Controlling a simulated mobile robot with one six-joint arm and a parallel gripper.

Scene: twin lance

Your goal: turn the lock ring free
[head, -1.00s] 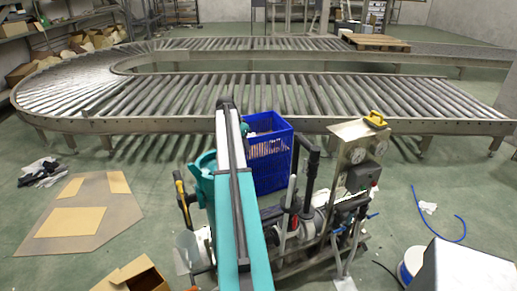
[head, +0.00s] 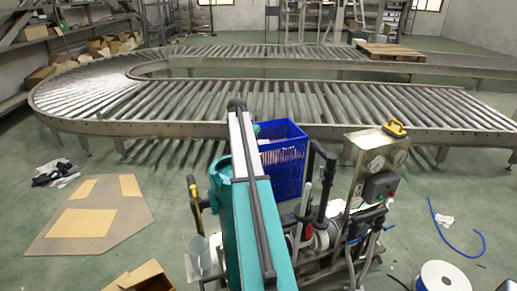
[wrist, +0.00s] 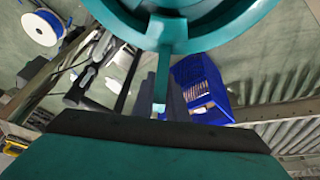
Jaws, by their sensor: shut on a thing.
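My gripper (wrist: 160,106) shows only in part in the wrist view, below a large teal round rim and a narrow teal bar. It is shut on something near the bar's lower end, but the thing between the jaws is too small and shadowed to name. I cannot make out the lock ring for sure in either view. In the head view my teal arm covers the gripper. The machine with a gauge panel (head: 377,168), hoses and dark handles (head: 319,182) stands right of my arm.
A blue crate (head: 284,178) stands behind the machine and shows in the wrist view (wrist: 205,88). A roller conveyor (head: 330,126) curves across the back. A white reel (head: 442,277) and a blue hose (head: 455,235) lie right. Flat cardboard (head: 130,222) lies on the left floor.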

